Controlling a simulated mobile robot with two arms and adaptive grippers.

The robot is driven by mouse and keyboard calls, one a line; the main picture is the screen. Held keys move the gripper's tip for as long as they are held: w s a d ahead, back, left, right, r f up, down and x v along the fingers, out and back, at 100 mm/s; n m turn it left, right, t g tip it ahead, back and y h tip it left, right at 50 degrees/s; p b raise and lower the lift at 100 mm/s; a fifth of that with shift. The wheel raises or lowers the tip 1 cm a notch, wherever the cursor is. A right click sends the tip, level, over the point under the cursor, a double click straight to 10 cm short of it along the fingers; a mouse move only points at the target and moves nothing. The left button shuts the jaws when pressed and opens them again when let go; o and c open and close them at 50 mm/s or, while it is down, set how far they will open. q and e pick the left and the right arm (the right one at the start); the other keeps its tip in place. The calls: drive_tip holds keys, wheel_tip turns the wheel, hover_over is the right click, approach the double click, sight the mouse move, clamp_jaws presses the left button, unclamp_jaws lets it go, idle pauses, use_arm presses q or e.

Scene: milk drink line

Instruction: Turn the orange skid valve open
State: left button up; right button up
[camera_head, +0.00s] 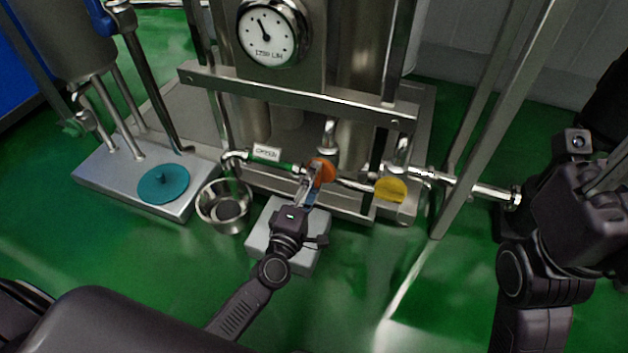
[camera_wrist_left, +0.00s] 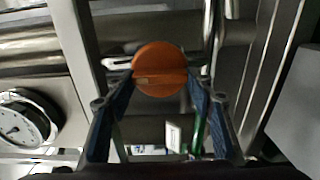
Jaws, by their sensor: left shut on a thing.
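The orange skid valve (camera_head: 322,170) is a round orange handle on the low pipe at the front of the metal skid. In the left wrist view the orange handle (camera_wrist_left: 160,62) shows as a disc with a raised bar across its middle. My left gripper (camera_head: 312,182) reaches it from the front, and its two blue-padded fingers (camera_wrist_left: 160,80) are shut on the handle, one on each side. The bar lies roughly level between them in that view. My right arm is at the right edge; its fingers cannot be made out.
A yellow round handle (camera_head: 391,189) sits on the same pipework to the right. A steel bucket (camera_head: 224,207), a grey block (camera_head: 262,246) and a teal disc (camera_head: 163,184) on a metal base stand nearby. A pressure gauge (camera_head: 272,32) is above. Steel posts rise at right.

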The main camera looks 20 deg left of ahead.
idle(0.4)
use_arm(q)
drive_tip(key=o, duration=1.2)
drive_tip(key=shift+c, duration=0.2)
drive_tip(key=shift+s, duration=0.1)
drive_tip(key=s, duration=1.2)
drive_tip(key=shift+a, duration=0.25)
drive_tip(key=shift+w, duration=0.1)
